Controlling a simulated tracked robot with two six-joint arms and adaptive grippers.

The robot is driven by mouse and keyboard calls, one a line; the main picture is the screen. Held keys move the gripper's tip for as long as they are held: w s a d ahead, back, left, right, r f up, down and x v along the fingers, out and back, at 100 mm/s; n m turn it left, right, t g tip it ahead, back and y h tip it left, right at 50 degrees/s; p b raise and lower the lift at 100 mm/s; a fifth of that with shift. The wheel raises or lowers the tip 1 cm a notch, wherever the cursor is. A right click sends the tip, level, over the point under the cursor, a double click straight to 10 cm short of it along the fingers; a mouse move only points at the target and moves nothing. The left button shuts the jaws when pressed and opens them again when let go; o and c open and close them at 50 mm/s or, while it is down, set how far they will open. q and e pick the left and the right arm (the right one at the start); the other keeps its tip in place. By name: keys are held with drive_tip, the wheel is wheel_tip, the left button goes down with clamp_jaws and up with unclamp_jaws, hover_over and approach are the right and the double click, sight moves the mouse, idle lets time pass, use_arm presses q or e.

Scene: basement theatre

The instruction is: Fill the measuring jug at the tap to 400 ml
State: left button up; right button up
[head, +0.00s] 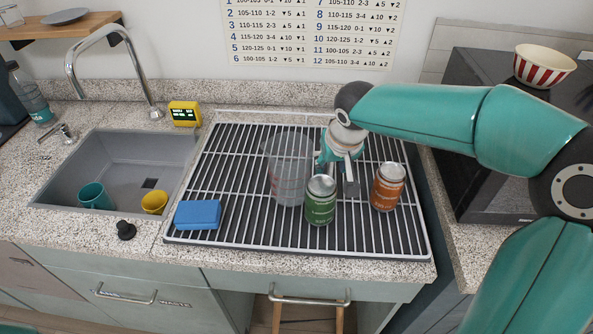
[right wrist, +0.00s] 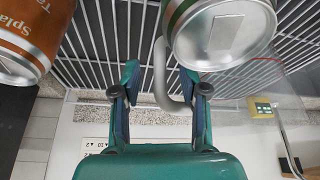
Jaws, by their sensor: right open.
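The clear measuring jug (head: 288,168) stands upright on the drying rack, behind and left of a green can (head: 320,201). It looks empty. My right gripper (head: 337,178) is open just right of the jug, behind the green can. In the right wrist view its fingers (right wrist: 160,91) stand apart on either side of a pale curved bar (right wrist: 160,72), which looks like the jug's handle; neither finger clearly touches it. The chrome tap (head: 113,32) arches over the grey sink at the left, its lever (head: 64,133) beside it. No water shows. My left gripper is out of view.
An orange can (head: 388,187) stands right of the gripper on the rack (head: 240,225); a blue sponge (head: 198,214) lies front left. The sink (head: 115,165) holds a teal cup (head: 95,196) and a yellow cup (head: 154,203). A yellow display box (head: 184,113) stands behind.

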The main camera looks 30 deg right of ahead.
drive_tip(key=shift+x, duration=0.85)
clamp_jaws()
drive_tip(key=shift+r, duration=0.15)
